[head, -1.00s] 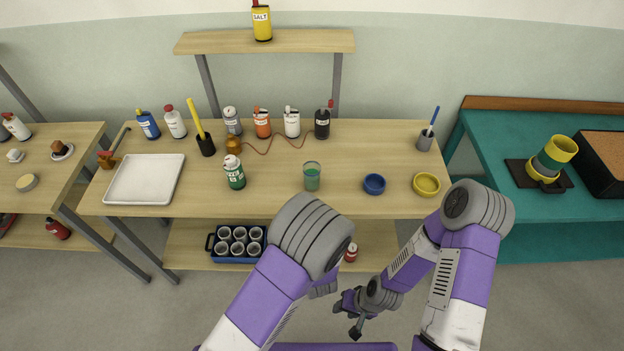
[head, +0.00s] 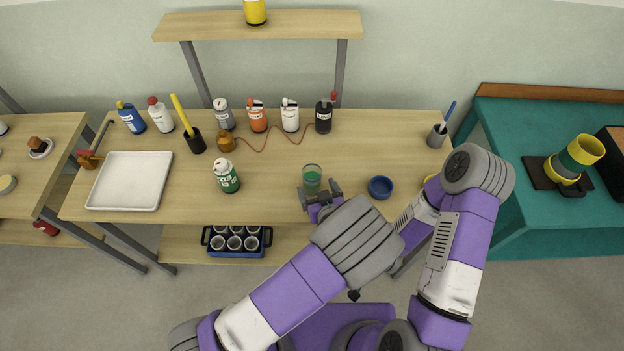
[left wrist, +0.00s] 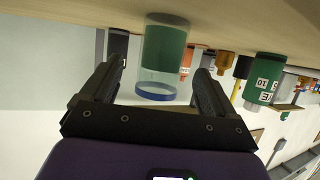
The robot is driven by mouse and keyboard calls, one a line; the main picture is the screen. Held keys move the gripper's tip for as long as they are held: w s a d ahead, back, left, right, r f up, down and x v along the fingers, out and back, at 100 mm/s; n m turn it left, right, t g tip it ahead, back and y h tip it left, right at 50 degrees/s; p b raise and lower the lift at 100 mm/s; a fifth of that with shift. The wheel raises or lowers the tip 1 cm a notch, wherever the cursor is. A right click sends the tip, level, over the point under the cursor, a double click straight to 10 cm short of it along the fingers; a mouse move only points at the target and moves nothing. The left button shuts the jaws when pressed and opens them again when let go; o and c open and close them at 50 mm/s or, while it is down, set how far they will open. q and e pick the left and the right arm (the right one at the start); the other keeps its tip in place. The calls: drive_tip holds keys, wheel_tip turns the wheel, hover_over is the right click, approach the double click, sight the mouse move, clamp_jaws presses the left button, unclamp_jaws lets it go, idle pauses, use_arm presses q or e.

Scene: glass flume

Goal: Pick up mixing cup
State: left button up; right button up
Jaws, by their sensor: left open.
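The mixing cup (head: 311,176) is a clear cup with green contents, standing upright on the wooden table near its front edge. My left gripper (head: 318,190) is open at the cup's front side. In the left wrist view, which is upside down, the cup (left wrist: 163,50) with its blue rim shows ahead, between the two spread fingers of my left gripper (left wrist: 162,72). I cannot tell whether either finger touches it.
A blue bowl (head: 380,187) stands just right of the cup. A green-labelled bottle (head: 227,177) stands to the left, also seen in the left wrist view (left wrist: 264,80). Several bottles line the back. A white tray (head: 130,181) lies at left. The tabletop around the cup is mostly clear.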

sight(315, 188)
use_arm(q)
drive_tip(key=x, duration=0.4)
drive_tip(key=shift+w+a+f, duration=0.15)
drive_tip(key=shift+w+f, duration=0.05)
drive_tip(key=shift+f, duration=0.35)
